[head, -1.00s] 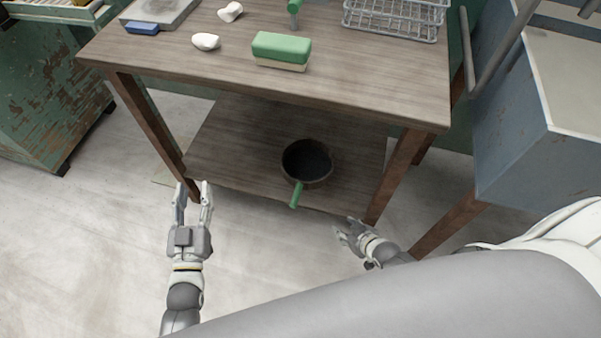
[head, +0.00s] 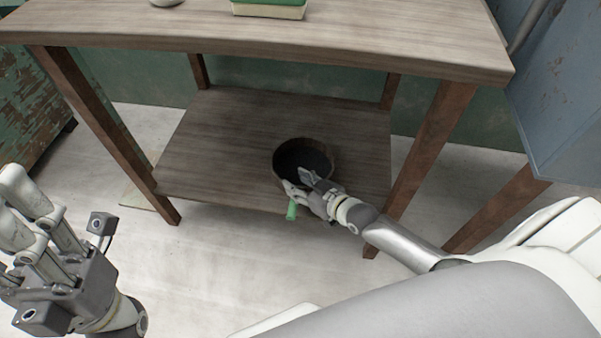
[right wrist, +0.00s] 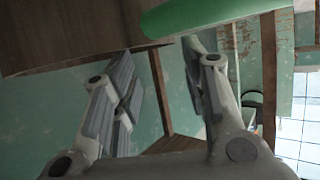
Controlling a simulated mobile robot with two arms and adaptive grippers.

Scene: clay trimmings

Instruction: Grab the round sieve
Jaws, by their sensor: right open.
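The round sieve (head: 303,153) sits on the table's lower shelf, a dark round bowl with a brown rim. Its short green handle (head: 292,211) points to the front. My right gripper (head: 299,184) is open at the sieve's front edge, beside the handle, and hides part of the rim. In the right wrist view the green handle (right wrist: 215,14) crosses the top, close to the open fingers (right wrist: 160,70); I cannot tell whether they touch it. My left gripper (head: 20,208) is open and empty at the far left, away from the sieve.
The wooden table top (head: 250,45) overhangs the lower shelf (head: 220,150), with brown legs at the corners. A green and cream block (head: 268,9) lies on top. A blue-grey cabinet (head: 570,100) stands at right. The rest of the shelf is bare.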

